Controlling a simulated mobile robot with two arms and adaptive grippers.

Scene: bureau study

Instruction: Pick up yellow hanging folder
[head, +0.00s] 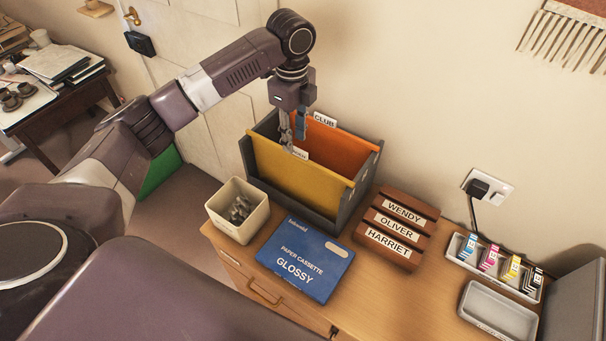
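The yellow hanging folder (300,178) hangs upright at the front of a dark grey file box (349,207) on the desk. A white tab (298,153) stands on its top edge, its lettering partly hidden. An orange folder (345,150) with a tab reading CLUB hangs behind it. My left gripper (295,140) points down over the box, its fingers apart with a gap between them. The fingertips are close to the yellow folder's top edge by the tab; I cannot tell whether they touch it. My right gripper is not in view.
A cream bin (225,219) with grey items stands left of the blue paper cassette box (305,263). A wooden name rack (398,225) is right of the file box. Further right are an ink cartridge tray (465,246) and an empty grey tray (498,313). A wall is close behind.

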